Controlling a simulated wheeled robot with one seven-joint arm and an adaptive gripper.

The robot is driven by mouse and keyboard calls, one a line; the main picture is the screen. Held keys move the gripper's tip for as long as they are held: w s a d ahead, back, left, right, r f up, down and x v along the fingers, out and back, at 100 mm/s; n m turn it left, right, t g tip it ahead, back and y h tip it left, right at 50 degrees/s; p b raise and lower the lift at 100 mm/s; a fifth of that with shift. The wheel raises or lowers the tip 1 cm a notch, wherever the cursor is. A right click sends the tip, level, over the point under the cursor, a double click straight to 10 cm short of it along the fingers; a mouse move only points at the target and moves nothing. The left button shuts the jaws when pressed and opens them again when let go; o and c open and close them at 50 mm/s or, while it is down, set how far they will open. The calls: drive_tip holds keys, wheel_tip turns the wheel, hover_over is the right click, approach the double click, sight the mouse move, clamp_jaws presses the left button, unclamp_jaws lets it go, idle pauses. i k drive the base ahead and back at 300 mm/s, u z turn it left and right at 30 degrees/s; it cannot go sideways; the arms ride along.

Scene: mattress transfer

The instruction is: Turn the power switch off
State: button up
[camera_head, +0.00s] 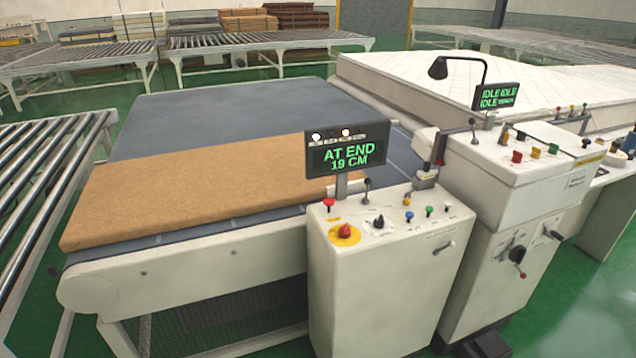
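A near control cabinet (385,285) stands in the middle. Its top has a red mushroom button on a yellow base (345,232), a black rotary knob (378,222), a small black lever (367,190), a red button (328,204) and blue and green buttons. A pale lever handle (444,247) is on its front face. A second cabinet (500,275) to the right has a black rotary handle with a red tip (517,256) and another black handle (552,234). The labels are too small to tell which control is the power switch. My gripper is not in view.
A display (346,151) reads "AT END 19 CM"; another (496,96) reads "IDLE". A brown slab (190,185) lies on the grey conveyor belt (215,110). White mattresses (420,85) lie behind the second cabinet. Green floor (590,310) is open at lower right.

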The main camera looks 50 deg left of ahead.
sight(344, 232)
drive_tip(key=k, duration=0.15)
drive_tip(key=u, duration=1.7)
drive_tip(key=i, duration=0.3)
